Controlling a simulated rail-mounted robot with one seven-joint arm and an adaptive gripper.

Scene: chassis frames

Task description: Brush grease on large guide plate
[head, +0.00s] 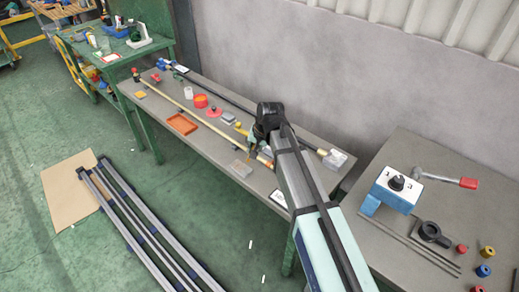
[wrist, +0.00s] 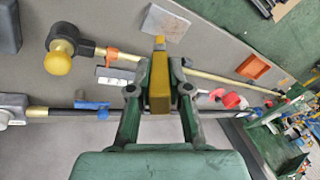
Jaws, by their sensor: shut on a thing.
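My gripper (wrist: 158,82) is shut on a yellow brush-like tool (wrist: 159,88), its narrow end pointing away from my wrist. A flat grey plate (wrist: 165,22), which looks like the large guide plate, lies on the workbench just beyond the tool's tip. The plate also shows in the head view (head: 239,168), near the bench's front edge. The tip overlaps the plate's near edge in the wrist view; I cannot tell whether it touches. In the head view my arm partly hides my gripper. No grease can be made out on the plate.
A long brass rod (wrist: 214,77) and a dark rod (wrist: 70,112) lie along the bench. An orange tray (head: 182,123), a red container (head: 200,101) and small grey blocks (head: 227,118) lie left of my gripper. A second bench (head: 410,150) stands at right.

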